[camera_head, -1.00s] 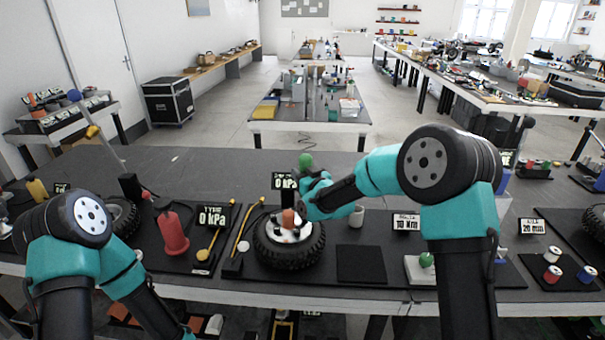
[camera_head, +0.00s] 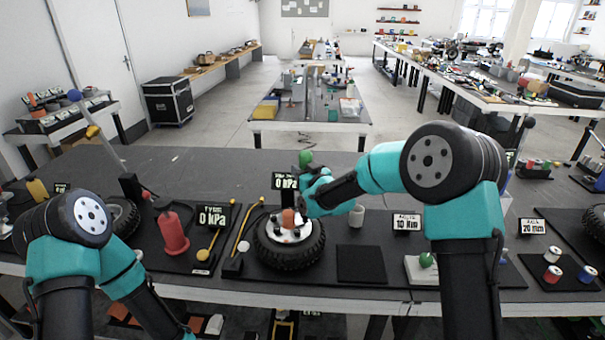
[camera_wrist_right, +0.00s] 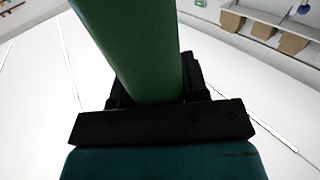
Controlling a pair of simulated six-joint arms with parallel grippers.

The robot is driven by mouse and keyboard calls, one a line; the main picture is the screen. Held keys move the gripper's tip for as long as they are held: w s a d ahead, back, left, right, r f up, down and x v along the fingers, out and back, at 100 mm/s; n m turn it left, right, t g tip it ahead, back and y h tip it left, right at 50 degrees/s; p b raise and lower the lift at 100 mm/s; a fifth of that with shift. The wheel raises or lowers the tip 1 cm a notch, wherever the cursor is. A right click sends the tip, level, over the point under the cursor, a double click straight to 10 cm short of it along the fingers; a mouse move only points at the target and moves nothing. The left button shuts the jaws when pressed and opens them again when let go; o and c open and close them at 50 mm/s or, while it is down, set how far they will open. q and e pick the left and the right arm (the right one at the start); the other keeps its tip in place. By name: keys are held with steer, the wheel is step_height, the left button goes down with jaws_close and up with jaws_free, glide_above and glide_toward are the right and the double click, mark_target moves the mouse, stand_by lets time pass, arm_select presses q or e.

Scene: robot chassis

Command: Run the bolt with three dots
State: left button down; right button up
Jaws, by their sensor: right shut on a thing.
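A black-tyred wheel (camera_head: 268,256) lies flat on the bench with a pale hub (camera_head: 296,237). My right gripper (camera_head: 306,186) is above the hub and shut on a green-handled tool (camera_head: 305,158), held roughly upright. The tool's green handle fills the upper middle of the right wrist view (camera_wrist_right: 135,45). An orange-brown piece (camera_head: 288,217) stands at the hub below the gripper; I cannot tell whether it belongs to the tool or touches a bolt. The bolts and any dots on them are too small or hidden to read. My left gripper is out of view.
A "10 Nm" sign (camera_head: 407,223) and a white base with a green knob (camera_head: 426,260) stand further right.

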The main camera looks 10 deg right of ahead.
mark_target(302, 157)
steer(key=shift+r, duration=2.2)
